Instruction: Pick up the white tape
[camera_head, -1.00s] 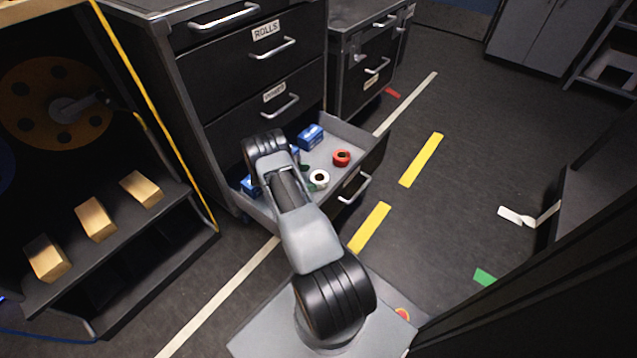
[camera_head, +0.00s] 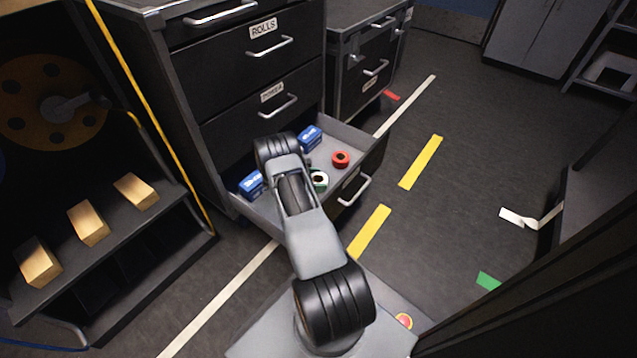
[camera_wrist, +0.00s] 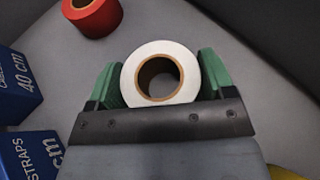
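The white tape (camera_wrist: 186,88) is a roll with a brown core, lying in the open drawer. In the wrist view it sits between the two green fingers of my gripper (camera_wrist: 160,86). The fingers are apart, one on each side of the roll, with at most a narrow gap at each side; I cannot tell whether they touch it. In the head view the white tape (camera_head: 320,181) shows beside my arm, which hides part of it and most of my gripper.
A red tape roll (camera_head: 341,158) lies farther back in the drawer (camera_head: 352,146) and also shows in the wrist view (camera_wrist: 92,15). Blue boxes (camera_head: 310,138) marked as straps stand at the drawer's left side (camera_wrist: 30,155). The drawer walls surround these things.

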